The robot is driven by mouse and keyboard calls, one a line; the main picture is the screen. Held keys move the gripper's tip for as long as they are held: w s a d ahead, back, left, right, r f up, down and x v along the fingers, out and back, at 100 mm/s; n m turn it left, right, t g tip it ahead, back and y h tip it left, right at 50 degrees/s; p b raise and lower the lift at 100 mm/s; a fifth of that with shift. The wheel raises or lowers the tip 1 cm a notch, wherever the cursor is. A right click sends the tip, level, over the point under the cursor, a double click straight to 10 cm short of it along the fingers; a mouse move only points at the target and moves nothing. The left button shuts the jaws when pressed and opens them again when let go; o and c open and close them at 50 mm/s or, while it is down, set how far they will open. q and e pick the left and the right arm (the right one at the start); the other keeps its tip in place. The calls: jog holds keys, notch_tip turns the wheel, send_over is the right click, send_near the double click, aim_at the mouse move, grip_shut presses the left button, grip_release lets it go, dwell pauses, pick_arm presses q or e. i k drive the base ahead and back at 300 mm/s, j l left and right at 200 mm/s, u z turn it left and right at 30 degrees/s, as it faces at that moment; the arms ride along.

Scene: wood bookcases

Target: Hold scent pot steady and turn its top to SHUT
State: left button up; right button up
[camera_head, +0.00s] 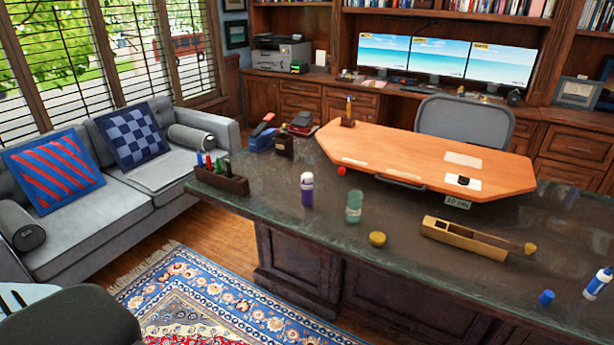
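No label on the desk reads as a scent pot, so I cannot tell for sure which item it is. A small greenish, see-through pot (354,207) stands upright near the front edge of the desk, with a paler rim. A round yellow cap or tin (377,239) lies on the desk in front of it, apart from it. A dark square bottle (284,146) with a black top stands further back on the left. Any SHUT mark is too small to see. Neither of my grippers shows in the head view.
The dark desk (290,225) also bears a purple and white bottle (307,189), a pen holder (221,177), a wooden plane-like tool (475,238), a blue cap (546,297) and a blue-white bottle (597,284). A raised wooden board (420,155) stands behind.

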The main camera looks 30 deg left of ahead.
aim_at(307, 178)
jog(key=i+j+z, duration=0.1)
jog(key=j, duration=0.55)
jog(key=i+j+z, duration=0.15)
jog(key=j, duration=0.55)
jog(key=i+j+z, duration=0.1)
jog(key=i+j, duration=0.15)
jog(key=j, duration=0.4)
jog(key=i+j+z, duration=0.1)
jog(key=j, duration=0.6)
jog(key=i+j+z, duration=0.1)
jog(key=j, duration=0.6)
